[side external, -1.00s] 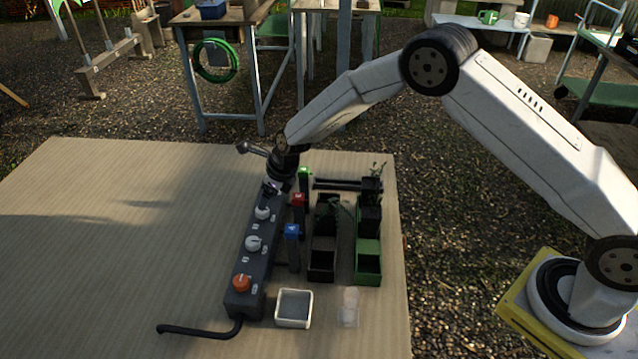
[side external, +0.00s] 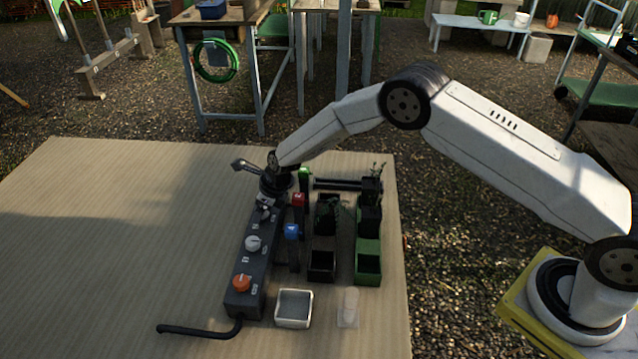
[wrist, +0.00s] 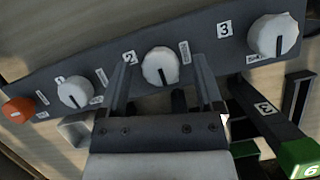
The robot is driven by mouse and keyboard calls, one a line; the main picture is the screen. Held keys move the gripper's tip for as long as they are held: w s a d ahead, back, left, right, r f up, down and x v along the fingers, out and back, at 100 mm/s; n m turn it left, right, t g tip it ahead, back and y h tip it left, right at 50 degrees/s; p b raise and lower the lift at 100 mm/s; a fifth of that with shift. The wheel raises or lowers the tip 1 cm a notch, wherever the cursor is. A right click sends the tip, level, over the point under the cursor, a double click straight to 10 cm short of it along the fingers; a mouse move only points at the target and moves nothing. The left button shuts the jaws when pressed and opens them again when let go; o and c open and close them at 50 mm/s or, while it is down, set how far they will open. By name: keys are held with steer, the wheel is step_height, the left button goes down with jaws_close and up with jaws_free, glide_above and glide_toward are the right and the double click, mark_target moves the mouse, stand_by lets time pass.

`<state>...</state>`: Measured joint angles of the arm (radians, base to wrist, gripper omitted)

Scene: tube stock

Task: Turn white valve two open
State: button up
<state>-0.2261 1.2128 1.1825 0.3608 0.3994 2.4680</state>
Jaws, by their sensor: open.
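White valve two (wrist: 160,66) is a round white knob beside the "2" label on the dark panel (side external: 236,301). Its dark pointer line points down in the wrist view, and the small tags on both sides are too blurred to read. My gripper (wrist: 162,59) is open, with one finger on each side of this knob; I cannot tell whether they touch it. In the side view my gripper (side external: 265,206) is low over the far half of the panel and hides part of it. White valve one (wrist: 74,92) and white valve three (wrist: 273,36) are on either side.
An orange knob (side external: 242,283) is at the panel's near end. Posts with green (side external: 305,174), red (side external: 298,199) and blue (side external: 292,231) tops and several plant pots stand close on the right. A white tray (side external: 294,322) is near the front. The table's left is clear.

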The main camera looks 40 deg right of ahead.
jaws_close()
steer(key=shift+n, duration=0.5)
steer(key=n+g+y, duration=0.1)
steer(key=n, duration=0.2)
steer(key=shift+d, duration=0.15)
steer(key=n+g, duration=0.1)
steer(key=n, duration=0.2)
steer(key=shift+w+y, duration=0.15)
steer(key=shift+y, duration=0.25)
steer(key=n+g, duration=0.1)
steer(key=n, duration=0.3)
steer(key=shift+g, duration=0.4)
steer(key=shift+w+n+g, duration=0.15)
steer(key=shift+n+g, duration=0.45)
steer(key=shift+n, duration=1.2)
steer(key=shift+d+n, duration=0.1)
steer(key=shift+n, duration=0.2)
